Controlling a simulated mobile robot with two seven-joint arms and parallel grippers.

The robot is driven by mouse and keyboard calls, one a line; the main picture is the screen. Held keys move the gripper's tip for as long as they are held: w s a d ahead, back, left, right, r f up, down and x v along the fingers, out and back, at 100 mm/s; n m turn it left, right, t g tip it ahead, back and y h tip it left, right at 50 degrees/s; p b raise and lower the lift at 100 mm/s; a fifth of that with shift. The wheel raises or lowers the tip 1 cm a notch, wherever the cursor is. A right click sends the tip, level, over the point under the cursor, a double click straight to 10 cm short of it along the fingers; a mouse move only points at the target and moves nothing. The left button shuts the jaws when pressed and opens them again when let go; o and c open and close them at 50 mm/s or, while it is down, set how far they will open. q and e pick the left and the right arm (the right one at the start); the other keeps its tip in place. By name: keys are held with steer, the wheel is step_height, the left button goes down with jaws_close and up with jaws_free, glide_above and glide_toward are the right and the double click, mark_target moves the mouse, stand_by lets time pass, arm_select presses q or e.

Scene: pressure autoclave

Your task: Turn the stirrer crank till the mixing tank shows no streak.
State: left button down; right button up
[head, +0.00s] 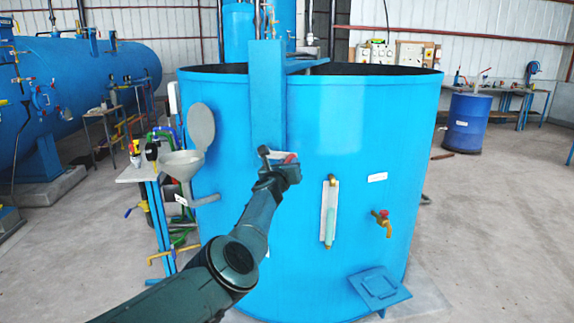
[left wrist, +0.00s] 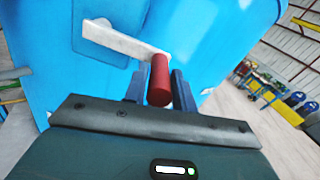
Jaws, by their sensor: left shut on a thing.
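The blue mixing tank (head: 335,110) stands in front of me, with a tall blue housing (head: 267,95) on its near side. The stirrer crank has a pale flat arm (left wrist: 125,40) and a red handle (left wrist: 159,82). My left gripper (head: 285,168) is at the crank below the housing. In the left wrist view its two fingers (left wrist: 157,88) are on either side of the red handle, shut on it. In the head view the gripper hides most of the crank. A sight tube (head: 329,212) with pale green content is on the tank front. My right gripper is not in view.
A grey funnel (head: 182,164) with a raised round lid (head: 201,126) sticks out from the tank's left side. A brass tap with a red handle (head: 382,220) and a blue hatch (head: 380,288) are at the lower right.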

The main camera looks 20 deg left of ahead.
arm_select(q)
steer(key=shift+r, duration=0.2)
steer(key=c, duration=1.1)
jaws_free()
steer(key=shift+f, duration=0.15)
steer(key=shift+c, duration=0.2)
